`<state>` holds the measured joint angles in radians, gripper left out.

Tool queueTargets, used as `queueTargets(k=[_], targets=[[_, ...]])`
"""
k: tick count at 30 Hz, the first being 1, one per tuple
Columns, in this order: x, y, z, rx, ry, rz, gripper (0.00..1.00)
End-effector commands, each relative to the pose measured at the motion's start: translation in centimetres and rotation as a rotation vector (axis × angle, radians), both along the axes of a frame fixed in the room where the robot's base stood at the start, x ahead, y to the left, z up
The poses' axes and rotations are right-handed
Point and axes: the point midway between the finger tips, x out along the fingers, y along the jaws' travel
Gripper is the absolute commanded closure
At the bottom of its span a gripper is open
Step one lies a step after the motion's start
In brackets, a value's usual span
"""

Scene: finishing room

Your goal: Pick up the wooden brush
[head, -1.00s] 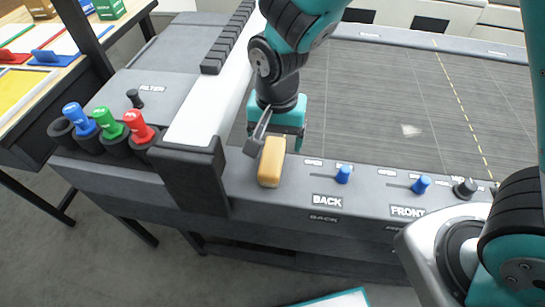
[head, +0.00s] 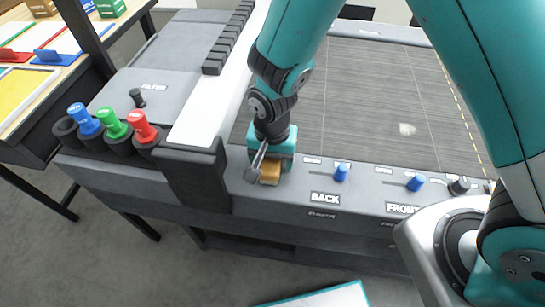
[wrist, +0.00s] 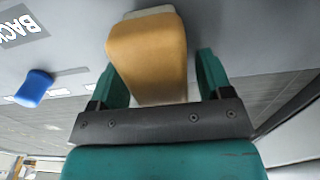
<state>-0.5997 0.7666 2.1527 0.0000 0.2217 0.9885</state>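The wooden brush (head: 270,172) is a tan block with a pale strip along its edge. It lies on the dark front ledge of the machine, left of the BACK label. In the wrist view the brush (wrist: 148,55) sits between the two teal fingers. My gripper (head: 270,165) is low over the brush from behind, and hides part of it in the head view. In the wrist view my gripper (wrist: 158,82) is open, with a visible gap to the brush on the right side. The left finger is close to the brush; I cannot tell whether it touches.
Right of the brush are a blue knob (head: 341,172) and a second blue knob (head: 416,182). A black post (head: 190,175) rises close on the left. Blue, green and red-handled tools (head: 143,127) stand in black holders farther left. The grey slatted bed (head: 375,95) behind is mostly clear.

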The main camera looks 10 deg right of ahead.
Motion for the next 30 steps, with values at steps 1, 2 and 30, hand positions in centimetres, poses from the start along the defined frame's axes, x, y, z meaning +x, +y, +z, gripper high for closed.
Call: queueTargets(k=[1,2,30], targets=[[0.0,0.0,0.0,0.0,0.0,0.0,0.4],[0.0,0.0,0.0,0.0,0.0,0.0,0.47],[0.2,0.1,9.8,0.006,-0.009,0.0,0.81]])
